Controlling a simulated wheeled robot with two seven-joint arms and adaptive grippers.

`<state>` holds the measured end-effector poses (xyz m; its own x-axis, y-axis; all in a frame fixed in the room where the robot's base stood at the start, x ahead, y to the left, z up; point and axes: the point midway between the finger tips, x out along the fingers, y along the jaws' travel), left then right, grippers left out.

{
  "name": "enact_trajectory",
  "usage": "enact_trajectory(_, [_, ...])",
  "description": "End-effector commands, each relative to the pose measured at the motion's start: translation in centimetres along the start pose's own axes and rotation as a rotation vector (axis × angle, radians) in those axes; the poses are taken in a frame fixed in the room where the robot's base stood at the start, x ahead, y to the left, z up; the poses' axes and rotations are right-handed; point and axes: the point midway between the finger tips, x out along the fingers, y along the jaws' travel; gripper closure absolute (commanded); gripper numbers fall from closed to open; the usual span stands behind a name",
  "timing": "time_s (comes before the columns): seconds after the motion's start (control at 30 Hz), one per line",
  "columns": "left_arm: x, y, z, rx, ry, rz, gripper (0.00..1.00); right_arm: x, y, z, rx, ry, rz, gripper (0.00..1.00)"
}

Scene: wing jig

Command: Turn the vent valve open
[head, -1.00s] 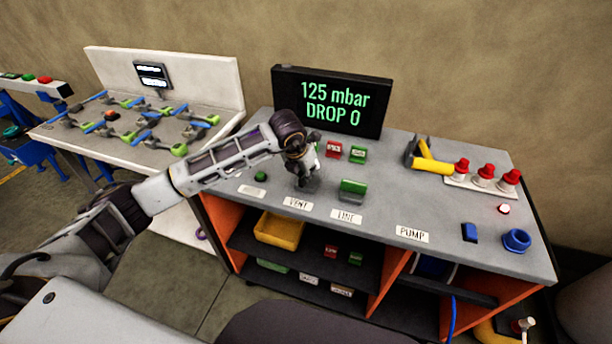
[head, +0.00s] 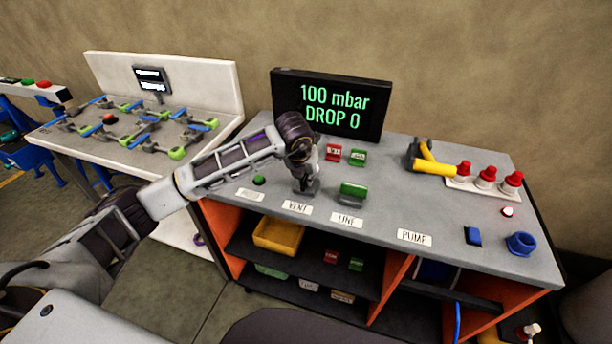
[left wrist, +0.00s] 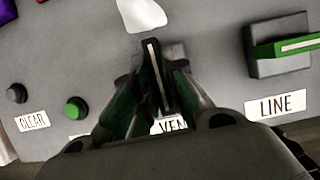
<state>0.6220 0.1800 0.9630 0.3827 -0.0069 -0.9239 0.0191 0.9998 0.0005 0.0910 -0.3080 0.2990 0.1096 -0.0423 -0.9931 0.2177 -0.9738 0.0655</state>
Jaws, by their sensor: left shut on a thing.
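My left gripper (head: 303,178) is down over the grey bench top just behind the VENT label (head: 297,207). In the left wrist view its fingers are shut on the vent valve handle (left wrist: 154,65), a narrow dark bar with a light stripe on its top edge. The handle stands between the fingertips, slightly tilted in that picture. The valve's base is mostly hidden by the fingers. The display (head: 332,105) reads 100 mbar, DROP 0. My right gripper is not in view.
The green LINE valve (head: 352,195) stands just right of my left gripper. A green button (head: 259,180) is to its left. Red and green tags (head: 333,152) stand behind it. A yellow-handled pump (head: 432,167) and red-capped parts (head: 485,177) are at the right.

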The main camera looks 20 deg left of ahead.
Motion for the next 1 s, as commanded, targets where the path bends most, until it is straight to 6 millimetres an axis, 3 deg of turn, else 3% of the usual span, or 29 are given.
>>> enact_trajectory(0.2, [-0.1,0.0,0.1,-0.002,-0.001,0.000,0.65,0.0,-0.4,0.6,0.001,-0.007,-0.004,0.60])
enact_trajectory(0.4, [0.0,0.0,0.0,-0.001,0.000,0.000,0.65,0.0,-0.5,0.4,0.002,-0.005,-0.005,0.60])
enact_trajectory(0.5, [-0.1,0.0,0.0,-0.001,0.000,0.000,0.65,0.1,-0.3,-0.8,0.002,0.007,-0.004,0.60])
enact_trajectory(0.67, [-0.5,0.0,0.1,0.000,-0.001,-0.001,0.65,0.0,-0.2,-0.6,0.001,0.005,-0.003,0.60])
enact_trajectory(1.0, [-4.2,0.0,0.1,-0.001,-0.003,-0.001,0.65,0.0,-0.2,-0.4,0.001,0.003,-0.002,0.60])
